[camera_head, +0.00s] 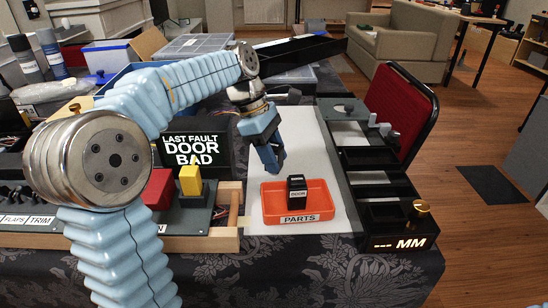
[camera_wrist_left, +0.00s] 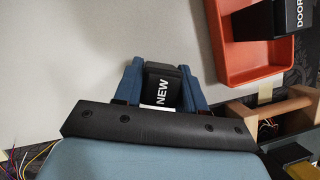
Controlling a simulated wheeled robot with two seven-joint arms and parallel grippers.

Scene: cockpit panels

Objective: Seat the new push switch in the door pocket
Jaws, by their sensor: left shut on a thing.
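My left gripper (camera_head: 270,158) is shut on the new push switch (camera_wrist_left: 160,88), a black block with a white NEW label seen between the blue fingers in the left wrist view. In the head view the gripper hangs over the white mat behind the orange PARTS tray (camera_head: 271,210), and the switch is hard to make out there. A black block labelled DOOR (camera_head: 297,186) stands in the tray; it also shows in the left wrist view (camera_wrist_left: 292,14). My right gripper is not in view.
A wooden-framed panel (camera_head: 228,217) with loose wires sits left of the tray, beside a yellow switch (camera_head: 190,180) and a red one (camera_head: 158,188). A screen (camera_head: 196,148) reads LAST FAULT DOOR BAD. The white mat (camera_head: 315,150) has clear room.

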